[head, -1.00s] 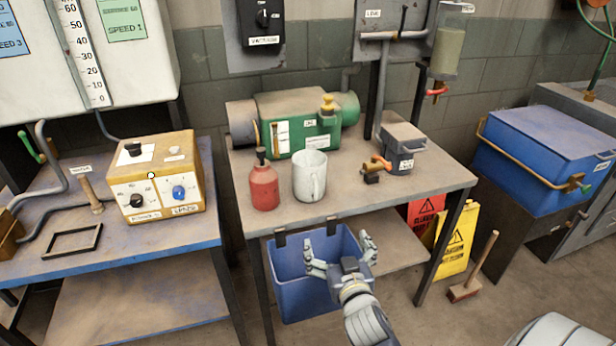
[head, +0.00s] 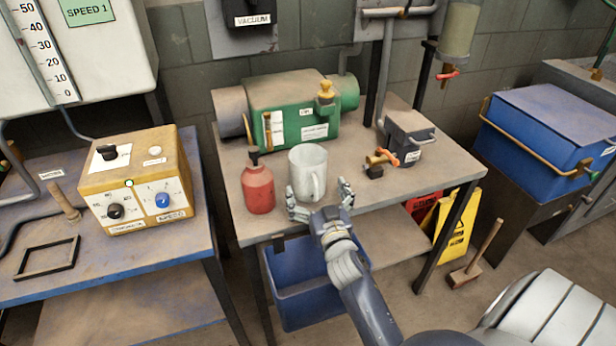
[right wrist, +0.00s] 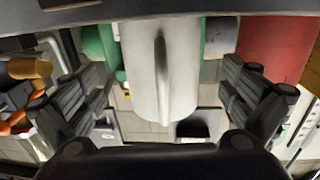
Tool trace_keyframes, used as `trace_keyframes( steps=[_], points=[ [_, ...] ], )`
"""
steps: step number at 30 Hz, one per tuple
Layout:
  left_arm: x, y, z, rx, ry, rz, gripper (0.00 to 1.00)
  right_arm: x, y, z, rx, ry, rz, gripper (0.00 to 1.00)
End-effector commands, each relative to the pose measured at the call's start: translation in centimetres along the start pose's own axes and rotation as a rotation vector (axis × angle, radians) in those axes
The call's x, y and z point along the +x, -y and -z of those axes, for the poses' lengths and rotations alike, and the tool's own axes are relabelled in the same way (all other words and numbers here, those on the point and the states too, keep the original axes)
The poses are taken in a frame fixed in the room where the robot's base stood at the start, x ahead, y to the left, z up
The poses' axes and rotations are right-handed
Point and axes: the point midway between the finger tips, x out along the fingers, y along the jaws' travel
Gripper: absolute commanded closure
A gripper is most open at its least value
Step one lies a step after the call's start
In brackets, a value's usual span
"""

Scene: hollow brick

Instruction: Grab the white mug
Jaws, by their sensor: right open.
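The white mug (head: 309,172) stands upright on the middle table, its handle facing the front right. My right gripper (head: 320,200) is open at the table's front edge, just in front of the mug, with one finger toward each side of it. In the right wrist view the mug (right wrist: 162,65) appears between the two spread fingers of the gripper (right wrist: 163,95), handle facing the camera. Whether the fingers touch the mug cannot be told. My left gripper is not in view.
A red bottle (head: 257,188) stands close to the mug's left. A green machine (head: 293,112) is behind it, and a grey box with a valve (head: 408,142) is to the right. A blue bin (head: 297,290) hangs below the table (head: 438,178) front.

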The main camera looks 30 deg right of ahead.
Motion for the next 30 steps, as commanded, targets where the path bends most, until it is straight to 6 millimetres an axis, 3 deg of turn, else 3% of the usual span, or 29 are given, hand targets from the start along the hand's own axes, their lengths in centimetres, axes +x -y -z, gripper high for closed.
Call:
trace_keyframes(
  steps=[5, 15, 24, 26, 30],
  points=[
    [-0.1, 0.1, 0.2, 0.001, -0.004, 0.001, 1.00, 1.3, 0.0, 0.0, -0.002, 0.000, 0.000, 0.00],
    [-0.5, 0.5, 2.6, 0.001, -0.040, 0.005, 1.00, 5.6, 0.2, -0.4, -0.001, 0.000, -0.001, 0.00],
    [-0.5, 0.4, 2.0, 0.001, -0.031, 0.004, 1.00, 6.1, 0.2, -0.5, -0.001, 0.001, 0.000, 0.00],
    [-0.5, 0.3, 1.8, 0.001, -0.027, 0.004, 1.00, 6.1, 0.2, -0.5, -0.001, 0.001, 0.000, 0.09],
    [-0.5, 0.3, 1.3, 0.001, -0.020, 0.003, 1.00, 6.1, 0.2, -0.5, -0.001, 0.001, 0.000, 0.41]
  ],
)
